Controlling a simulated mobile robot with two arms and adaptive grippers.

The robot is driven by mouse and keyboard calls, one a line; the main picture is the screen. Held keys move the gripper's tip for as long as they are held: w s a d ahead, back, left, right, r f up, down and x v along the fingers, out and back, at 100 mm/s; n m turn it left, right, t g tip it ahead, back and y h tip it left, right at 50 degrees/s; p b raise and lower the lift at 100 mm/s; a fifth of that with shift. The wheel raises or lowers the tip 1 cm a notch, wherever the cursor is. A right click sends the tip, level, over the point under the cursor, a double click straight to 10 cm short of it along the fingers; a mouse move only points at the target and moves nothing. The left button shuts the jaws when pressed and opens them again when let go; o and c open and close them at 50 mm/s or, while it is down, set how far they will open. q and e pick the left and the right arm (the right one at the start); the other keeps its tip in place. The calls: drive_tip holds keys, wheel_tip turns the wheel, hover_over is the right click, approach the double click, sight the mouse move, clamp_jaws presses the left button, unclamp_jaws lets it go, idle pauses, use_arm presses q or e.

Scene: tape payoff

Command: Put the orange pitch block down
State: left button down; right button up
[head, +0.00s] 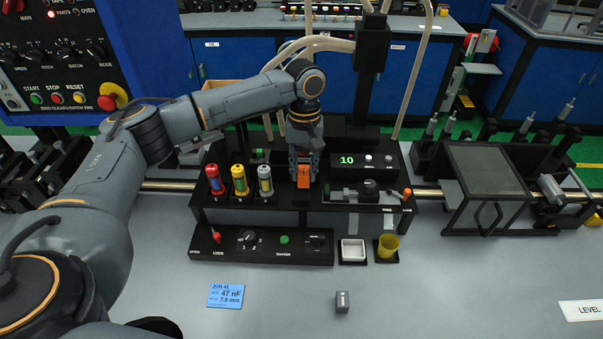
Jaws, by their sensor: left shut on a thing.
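The orange pitch block (304,177) is between the fingers of my left gripper (305,166), which points down and is shut on it. The gripper is over the black tape payoff machine (330,205), near its middle, between the coloured cylinders and the green display. I cannot tell whether the block touches the machine beneath it. A grey block (342,302) stands apart on the grey table in front. My right gripper is not in view.
Red, yellow and grey cylinders (239,180) stand left of the gripper. The display (347,160) reads 10. A white tray (353,250) and yellow cup (388,246) sit in front. A blue job card (225,295) lies on the table. A clear-sided guard box (487,185) stands right.

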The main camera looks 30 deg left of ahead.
sight(301, 179)
use_arm(q)
drive_tip(key=shift+w+a+f, duration=0.4)
drive_tip(key=shift+f, duration=0.2)
drive_tip(key=shift+w+a+f, duration=0.15)
drive_tip(key=shift+a+f, duration=0.05)
drive_tip(key=shift+f, duration=0.1)
wheel_tip(301, 179, down, 3)
drive_tip(key=shift+p, duration=1.1)
drive_tip(key=shift+f, duration=0.1)
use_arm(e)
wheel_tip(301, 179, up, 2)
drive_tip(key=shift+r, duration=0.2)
use_arm(q)
drive_tip(key=shift+f, duration=0.6)
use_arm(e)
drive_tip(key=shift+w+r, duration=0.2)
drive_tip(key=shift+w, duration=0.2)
